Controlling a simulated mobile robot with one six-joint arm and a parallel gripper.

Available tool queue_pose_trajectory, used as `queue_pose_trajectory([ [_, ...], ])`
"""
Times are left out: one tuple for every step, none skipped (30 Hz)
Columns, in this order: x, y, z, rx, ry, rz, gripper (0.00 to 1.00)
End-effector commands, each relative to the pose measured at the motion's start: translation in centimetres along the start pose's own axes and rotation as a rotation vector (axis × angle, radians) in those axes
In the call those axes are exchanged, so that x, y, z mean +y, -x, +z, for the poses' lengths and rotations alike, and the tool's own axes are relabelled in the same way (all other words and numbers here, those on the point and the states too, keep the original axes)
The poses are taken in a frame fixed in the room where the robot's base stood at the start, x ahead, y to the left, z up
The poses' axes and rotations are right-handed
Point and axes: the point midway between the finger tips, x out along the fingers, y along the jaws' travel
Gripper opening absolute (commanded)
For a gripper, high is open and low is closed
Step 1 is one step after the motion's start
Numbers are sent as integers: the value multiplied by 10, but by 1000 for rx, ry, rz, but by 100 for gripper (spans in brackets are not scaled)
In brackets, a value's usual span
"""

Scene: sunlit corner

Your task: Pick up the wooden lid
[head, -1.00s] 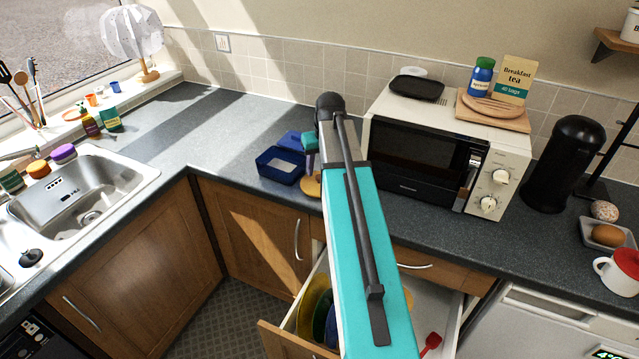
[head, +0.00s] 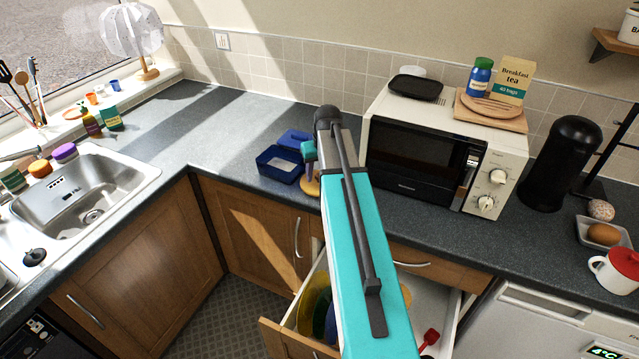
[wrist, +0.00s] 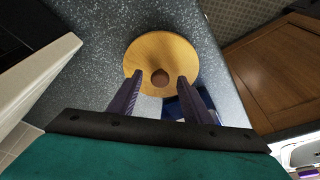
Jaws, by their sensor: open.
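The wooden lid (wrist: 160,50) is a round, light wood disc with a darker knob (wrist: 160,79). It lies on the grey worktop, and in the head view part of its edge (head: 311,187) shows beside my arm. My gripper (wrist: 159,80) is open, its two purple fingers pointing at the lid, one on each side of the knob in the wrist view. I cannot tell whether the fingers touch the lid. In the head view my gripper (head: 312,172) is just above the lid, partly hidden by my arm.
A blue container (head: 279,166) stands left of the lid, with a blue cover (head: 295,139) behind it. The microwave (head: 440,150) stands close on the right. An open drawer (head: 440,318) juts out below. The worktop (head: 215,145) further left is clear.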

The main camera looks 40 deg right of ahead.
Motion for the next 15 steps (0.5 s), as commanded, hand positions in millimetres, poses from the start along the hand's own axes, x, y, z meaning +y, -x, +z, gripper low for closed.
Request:
queue_pose_trajectory([
  [0,0,0,0,0,0,45],
  [0,0,0,0,0,0,45],
  [0,0,0,0,0,0,45],
  [0,0,0,0,0,0,45],
  [0,0,0,0,0,0,39],
  [0,0,0,0,0,0,33],
  [0,0,0,0,0,0,28],
  [0,0,0,0,0,0,23],
  [0,0,0,0,0,0,16],
  [0,0,0,0,0,0,11],
  [0,0,0,0,0,0,6],
  [0,0,0,0,1,0,0],
  [-1,0,0,0,1,0,0],
  [-1,0,0,0,1,0,0],
  [-1,0,0,0,1,0,0],
])
